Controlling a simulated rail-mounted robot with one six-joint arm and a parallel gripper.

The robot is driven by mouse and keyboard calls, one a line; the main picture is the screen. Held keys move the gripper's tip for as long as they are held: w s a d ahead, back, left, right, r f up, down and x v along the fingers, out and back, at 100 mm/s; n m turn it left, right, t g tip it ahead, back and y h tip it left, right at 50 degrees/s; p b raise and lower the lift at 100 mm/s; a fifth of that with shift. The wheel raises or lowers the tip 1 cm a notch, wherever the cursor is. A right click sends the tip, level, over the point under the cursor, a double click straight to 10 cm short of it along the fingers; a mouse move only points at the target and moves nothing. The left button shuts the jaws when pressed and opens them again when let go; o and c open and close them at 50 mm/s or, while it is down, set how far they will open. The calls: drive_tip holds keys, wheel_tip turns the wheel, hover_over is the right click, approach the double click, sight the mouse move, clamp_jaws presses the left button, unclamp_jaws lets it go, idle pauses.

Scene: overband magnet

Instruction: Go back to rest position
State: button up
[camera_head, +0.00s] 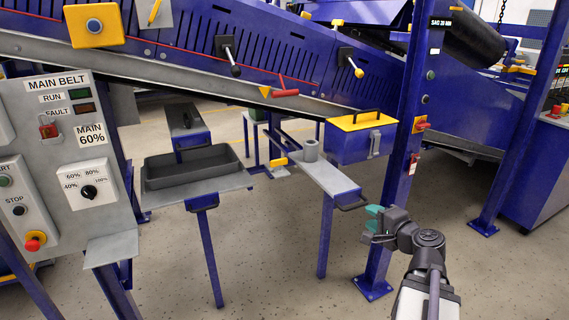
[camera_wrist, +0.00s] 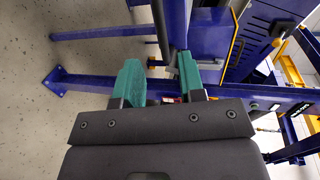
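My gripper (camera_head: 374,222) is at the lower right in the head view, in front of a blue post. Its two teal fingers also show in the wrist view (camera_wrist: 160,82). They stand apart with a gap between them, and nothing is held in it. The gripper is open and empty. My arm reaches up from the bottom right of the head view.
A blue post (camera_head: 392,190) stands right behind my gripper. A control panel (camera_head: 60,150) is at far left. Floor in front is clear.

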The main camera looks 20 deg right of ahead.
drive_tip(key=s+a+f+n+g+y, duration=0.2)
drive_tip(key=a+f+n+g, duration=0.4)
drive_tip(key=f, duration=0.2)
drive_tip(key=s+a+f+n+g+h, duration=0.1)
drive_tip(key=a+f+n+g+h, duration=0.3)
drive_tip(key=a, duration=0.7)
drive_tip(key=s+a+f+n+g, duration=0.1)
drive_tip(key=a+n+g, duration=0.5)
drive_tip(key=a, duration=0.5)
wheel_tip(320, 180, up, 15)
drive_tip(key=p, duration=1.5)
drive_tip(key=shift+d+f+n+t, duration=0.15)
drive_tip(key=shift+d+n+t, duration=0.15)
drive_tip(key=shift+t, duration=0.1)
